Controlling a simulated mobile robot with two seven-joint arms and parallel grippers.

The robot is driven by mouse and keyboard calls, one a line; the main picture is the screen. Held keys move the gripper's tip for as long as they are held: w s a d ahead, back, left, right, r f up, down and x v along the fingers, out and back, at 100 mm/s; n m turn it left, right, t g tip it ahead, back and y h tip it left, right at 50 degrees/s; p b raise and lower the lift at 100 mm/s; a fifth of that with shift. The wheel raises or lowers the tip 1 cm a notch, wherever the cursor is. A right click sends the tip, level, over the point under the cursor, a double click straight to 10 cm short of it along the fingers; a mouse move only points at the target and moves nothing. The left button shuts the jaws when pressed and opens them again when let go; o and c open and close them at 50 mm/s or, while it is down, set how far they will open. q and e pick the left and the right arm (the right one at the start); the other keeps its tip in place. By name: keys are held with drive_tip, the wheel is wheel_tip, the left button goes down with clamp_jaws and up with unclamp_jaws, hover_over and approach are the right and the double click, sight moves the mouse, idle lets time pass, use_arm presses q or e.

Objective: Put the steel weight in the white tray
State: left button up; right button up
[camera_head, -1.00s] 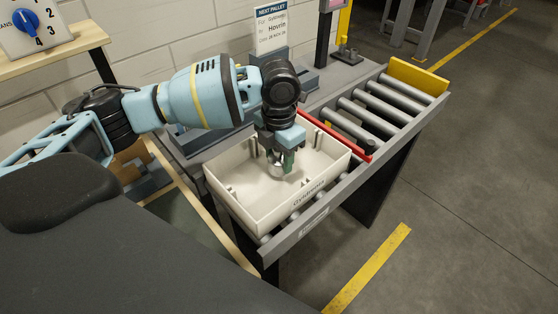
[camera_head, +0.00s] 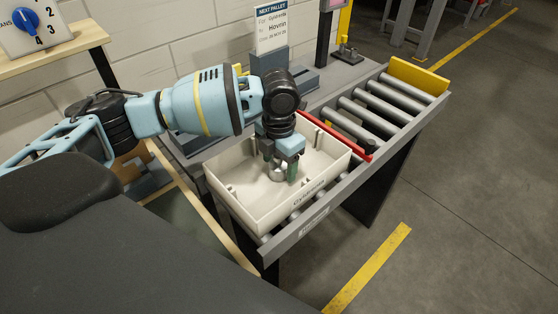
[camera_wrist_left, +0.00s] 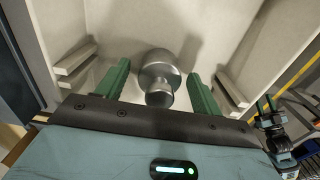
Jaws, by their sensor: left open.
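The white tray (camera_head: 262,221) sits on the roller conveyor in the head view, and its inside fills much of the left wrist view (camera_wrist_left: 120,20). The steel weight (camera_wrist_left: 160,72) is a shiny round piece with a narrower knob, inside the tray. In the head view the weight (camera_head: 277,174) shows partly below my gripper. My left gripper (camera_head: 281,172) is over the tray with its fingers reaching inside. In the left wrist view its green fingers (camera_wrist_left: 159,90) stand apart on either side of the weight, with gaps between.
The roller conveyor (camera_head: 372,112) runs to the back right, with a red bar (camera_head: 335,135) across it behind the tray and a yellow end stop (camera_head: 418,76). A sign (camera_head: 271,28) stands behind the tray. A wooden-edged surface (camera_head: 205,215) lies left of the tray.

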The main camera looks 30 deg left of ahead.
use_arm(q)
wheel_tip(320, 180, up, 12)
drive_tip(key=shift+r, duration=0.15)
idle(0.5)
